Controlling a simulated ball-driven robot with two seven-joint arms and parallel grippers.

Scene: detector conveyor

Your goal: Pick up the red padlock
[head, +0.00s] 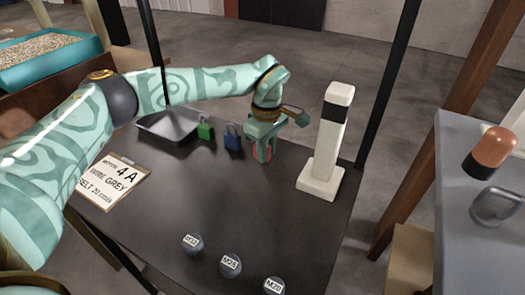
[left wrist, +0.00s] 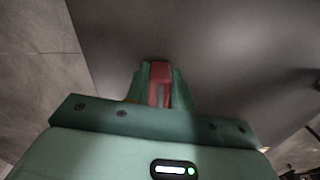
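The red padlock (head: 268,153) is at the back of the dark table, mostly covered by my left gripper (head: 262,152) in the head view. The gripper points down over it. In the left wrist view, the red padlock (left wrist: 160,71) sits between the two fingers of my left gripper (left wrist: 161,82), with no clear gap on either side, so the gripper looks shut on it. The padlock's lower end appears at table level; I cannot tell whether it touches. My right gripper is not in view.
A blue padlock (head: 233,138) and a green padlock (head: 205,130) stand left of the gripper, beside a dark tray (head: 168,127). A white post (head: 326,150) stands close on the right. A clipboard sign (head: 112,182) lies left. Several labelled discs (head: 230,266) lie in front; mid-table is clear.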

